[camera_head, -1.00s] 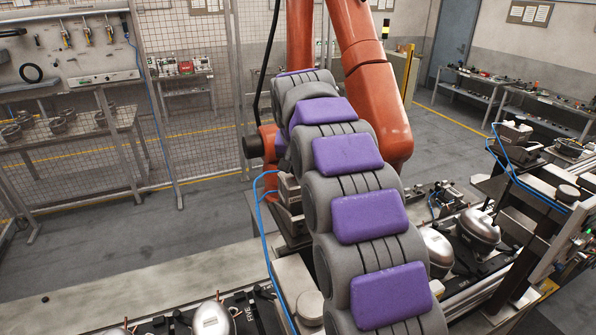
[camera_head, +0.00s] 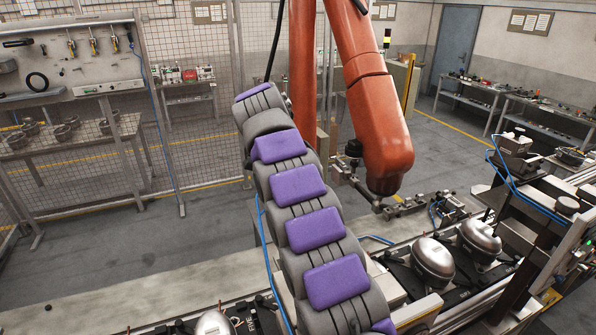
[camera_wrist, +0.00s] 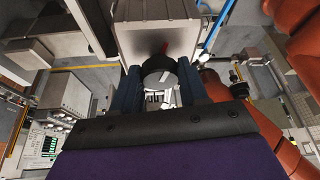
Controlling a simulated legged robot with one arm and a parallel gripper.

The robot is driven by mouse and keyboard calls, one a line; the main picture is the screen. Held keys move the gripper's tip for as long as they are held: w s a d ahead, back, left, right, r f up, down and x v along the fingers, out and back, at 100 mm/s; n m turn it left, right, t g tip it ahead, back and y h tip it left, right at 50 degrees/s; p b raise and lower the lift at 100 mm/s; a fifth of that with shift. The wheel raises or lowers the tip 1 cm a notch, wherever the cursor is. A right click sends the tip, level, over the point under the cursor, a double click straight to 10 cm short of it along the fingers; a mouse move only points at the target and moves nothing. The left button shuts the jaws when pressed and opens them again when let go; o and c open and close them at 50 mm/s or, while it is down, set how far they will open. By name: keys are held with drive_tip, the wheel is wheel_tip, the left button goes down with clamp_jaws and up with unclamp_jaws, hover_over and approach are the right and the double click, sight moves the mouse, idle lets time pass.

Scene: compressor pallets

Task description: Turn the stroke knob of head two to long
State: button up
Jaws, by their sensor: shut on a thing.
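In the wrist view, a round dark knob (camera_wrist: 159,77) with a light face sits in front of a pale box-shaped housing (camera_wrist: 157,25). A red mark (camera_wrist: 163,47) shows just above the knob. My gripper (camera_wrist: 159,84) has one dark blue finger on each side of the knob and is shut on it. I cannot read any label that says which head or stroke setting this is. In the head view my purple-padded arm reaches up and away, and its gripper end and the knob are hidden.
An orange robot arm (camera_head: 380,115) hangs close to the right of my arm. Silver compressors (camera_head: 433,259) sit on the line at right. Blue hoses (camera_head: 273,270) run beside my arm. A wire fence (camera_head: 205,95) stands behind. In the wrist view a grey box (camera_wrist: 65,90) is at left.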

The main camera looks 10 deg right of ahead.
drive_tip(key=shift+w+a+r+m+g+p, duration=0.1)
drive_tip(key=shift+m+g+p, duration=0.1)
drive_tip(key=shift+m+p, duration=0.45)
drive_tip(key=shift+r+m+g+p, duration=0.1)
drive_tip(key=shift+m+g+p, duration=0.1)
drive_tip(key=shift+m+p, duration=0.45)
drive_tip(key=shift+f, duration=0.15)
drive_tip(key=o, duration=1.1)
drive_tip(key=shift+w+a+f, duration=0.1)
drive_tip(key=shift+w+a, duration=0.05)
drive_tip(key=shift+c, duration=0.2)
